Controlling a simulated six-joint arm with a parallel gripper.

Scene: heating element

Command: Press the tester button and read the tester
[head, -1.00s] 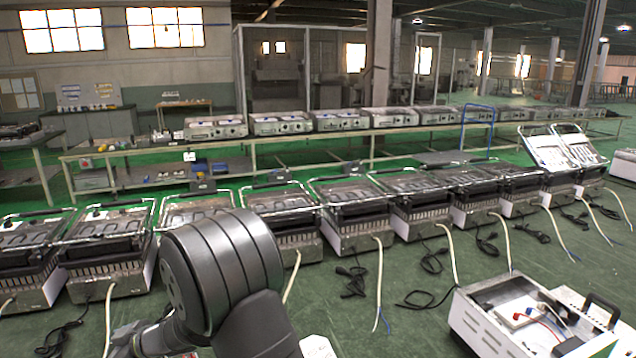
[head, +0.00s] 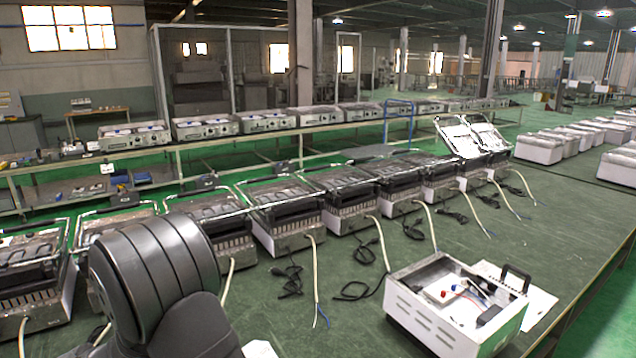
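An open white box (head: 455,317) with slotted vents sits at the front right of the green work surface. Inside it are red and blue fittings, thin wires and a pale block (head: 443,291); a black handle stands at its right end. I cannot tell whether this box is the tester, and no button can be made out. The dark grey rounded link of my arm fills the lower left. My gripper is not in view.
A row of grill-like appliances (head: 287,214) with loose cables crosses the green surface (head: 470,243). White sheets lie beside the box. More units stand on a bench (head: 240,140) behind. The surface right of the cables is mostly clear.

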